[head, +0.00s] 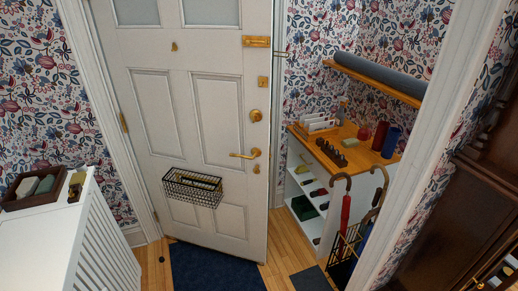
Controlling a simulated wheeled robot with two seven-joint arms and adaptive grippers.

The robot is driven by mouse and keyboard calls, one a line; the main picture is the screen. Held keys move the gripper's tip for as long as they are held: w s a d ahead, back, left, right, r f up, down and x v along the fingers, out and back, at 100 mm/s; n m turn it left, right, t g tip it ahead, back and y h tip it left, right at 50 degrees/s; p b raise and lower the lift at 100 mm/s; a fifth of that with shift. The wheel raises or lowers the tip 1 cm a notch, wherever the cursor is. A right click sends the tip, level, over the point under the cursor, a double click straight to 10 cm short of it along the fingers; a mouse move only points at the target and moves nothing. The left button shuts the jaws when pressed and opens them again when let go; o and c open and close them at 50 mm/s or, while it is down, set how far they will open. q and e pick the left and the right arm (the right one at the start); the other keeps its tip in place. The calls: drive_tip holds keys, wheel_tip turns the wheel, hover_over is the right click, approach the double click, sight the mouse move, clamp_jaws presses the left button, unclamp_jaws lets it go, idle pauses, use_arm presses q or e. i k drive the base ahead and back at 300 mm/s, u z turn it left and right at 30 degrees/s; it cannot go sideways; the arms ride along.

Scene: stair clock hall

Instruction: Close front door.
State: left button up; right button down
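The white panelled front door (183,140) stands in the middle of the head view. Its brass hinge (124,122) is on the left side. Its free right edge stands out from the white frame on the right, so it looks ajar; how wide the gap is I cannot tell. A brass lever handle (246,154) sits near the right edge, with round brass lock fittings (256,115) above it. A black wire basket (193,187) hangs on the door's lower part. Neither of my grippers is in view.
A dark blue mat (215,268) lies at the door's foot. A white cabinet (60,240) with a tray (34,187) stands at left. At right are a wooden-topped shelf unit (345,155), an umbrella stand (345,255) and dark wooden furniture (450,210). Some floor is bare between.

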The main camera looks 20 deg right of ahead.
sight(191, 107)
drive_tip(key=i, duration=1.6)
